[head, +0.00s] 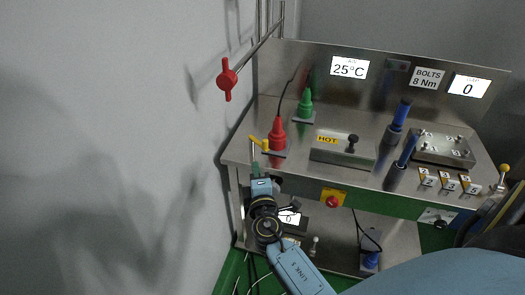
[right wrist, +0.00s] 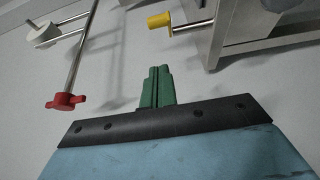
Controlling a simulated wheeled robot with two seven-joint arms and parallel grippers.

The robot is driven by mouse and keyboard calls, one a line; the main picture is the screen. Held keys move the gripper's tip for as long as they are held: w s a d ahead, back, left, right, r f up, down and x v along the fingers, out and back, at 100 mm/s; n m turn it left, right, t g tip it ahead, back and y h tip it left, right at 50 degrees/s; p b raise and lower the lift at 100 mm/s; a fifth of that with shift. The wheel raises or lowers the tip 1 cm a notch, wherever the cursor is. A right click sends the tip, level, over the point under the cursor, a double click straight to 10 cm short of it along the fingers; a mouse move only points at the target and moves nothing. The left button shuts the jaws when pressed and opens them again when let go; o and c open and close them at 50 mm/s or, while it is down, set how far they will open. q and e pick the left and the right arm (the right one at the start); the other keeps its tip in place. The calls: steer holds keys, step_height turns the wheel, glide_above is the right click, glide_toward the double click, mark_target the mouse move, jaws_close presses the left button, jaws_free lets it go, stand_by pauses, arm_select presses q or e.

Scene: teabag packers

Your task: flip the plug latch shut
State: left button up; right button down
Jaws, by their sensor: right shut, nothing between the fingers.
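The red plug (head: 277,134) stands upright on a small plate at the left of the steel bench. A yellow latch lever (head: 259,144) sits at its left side, sticking out toward the bench's left edge. My right gripper (head: 258,168) is just below the lever in the picture, at the bench's front left corner. Its green fingers (right wrist: 157,87) are shut together and empty in the right wrist view. That view also shows a yellow-ended rod (right wrist: 159,21) on a steel body, apart from the fingers; I cannot tell if it is the latch. My left gripper is not in view.
A red handle (head: 227,79) on a pipe juts out by the left wall. A green plug (head: 305,106) stands behind the red one. The HOT box (head: 342,148) is to the right, with blue-handled tools (head: 401,112) beyond. A lower shelf (head: 335,246) lies underneath.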

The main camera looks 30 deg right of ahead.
steer(key=w+d, duration=0.5)
steer(key=shift+w+d+p, duration=0.25)
steer(key=shift+d+p, duration=0.05)
steer(key=shift+d, duration=0.2)
